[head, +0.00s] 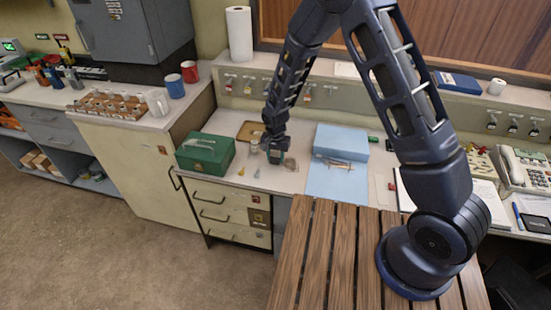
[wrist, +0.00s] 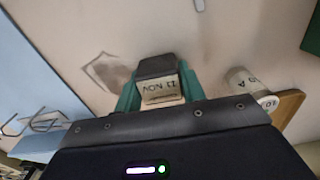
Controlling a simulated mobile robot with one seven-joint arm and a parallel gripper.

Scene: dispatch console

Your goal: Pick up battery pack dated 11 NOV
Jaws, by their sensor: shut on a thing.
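The battery pack (wrist: 158,94), dark at one end with a pale label reading 11 NOV upside down, sits between the green fingers of my gripper (wrist: 157,88) in the wrist view. The fingers are shut on its two sides. In the head view my gripper (head: 276,153) is low over the desk, between the green box and the blue mat. The pack is small and mostly hidden there. I cannot tell whether it still touches the desk.
A white cylinder marked A (wrist: 245,84) stands close by, at a tan tray (wrist: 289,106). A green box (head: 205,153) is left of my gripper and a blue mat (head: 336,181) is right. Small yellow items (head: 241,172) lie in front.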

